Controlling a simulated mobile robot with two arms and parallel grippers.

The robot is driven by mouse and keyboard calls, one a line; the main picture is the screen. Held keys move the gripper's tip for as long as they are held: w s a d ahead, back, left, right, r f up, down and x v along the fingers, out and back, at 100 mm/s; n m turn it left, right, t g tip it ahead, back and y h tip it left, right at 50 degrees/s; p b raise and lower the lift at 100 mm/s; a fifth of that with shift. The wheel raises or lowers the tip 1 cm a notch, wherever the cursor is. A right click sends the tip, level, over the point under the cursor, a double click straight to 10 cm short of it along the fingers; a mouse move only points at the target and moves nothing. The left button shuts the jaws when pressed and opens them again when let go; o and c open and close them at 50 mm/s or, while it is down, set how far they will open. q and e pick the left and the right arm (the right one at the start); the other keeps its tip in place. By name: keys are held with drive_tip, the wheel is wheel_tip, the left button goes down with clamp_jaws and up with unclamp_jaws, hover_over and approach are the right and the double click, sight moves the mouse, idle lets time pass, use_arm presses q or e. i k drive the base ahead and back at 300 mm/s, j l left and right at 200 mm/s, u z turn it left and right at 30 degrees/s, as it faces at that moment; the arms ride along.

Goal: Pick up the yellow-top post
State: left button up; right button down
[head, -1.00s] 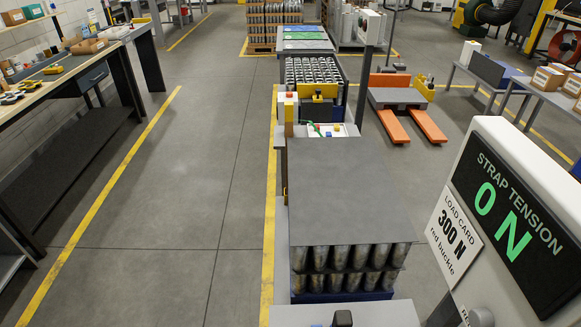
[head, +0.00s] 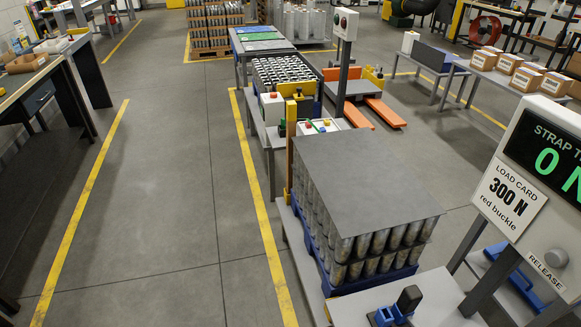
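The stack has layers of metal cans on a blue pallet (head: 318,262) under a flat grey sheet (head: 365,178). Neither of my grippers shows in the head view.
A strap tension panel (head: 545,165) with a load card stands at the right. A short black post in a blue holder (head: 398,308) is on the near bench. A bench (head: 30,95) is at the far left. The grey floor (head: 165,190) left of the stack is clear.

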sight(292, 105)
drive_tip(key=z, duration=0.3)
drive_tip(key=i+j+z, duration=0.25)
drive_tip(key=z, duration=0.25)
drive_tip(key=i+j+z, duration=0.2)
drive_tip(key=j+z, duration=0.3)
drive_tip(key=l, duration=0.1)
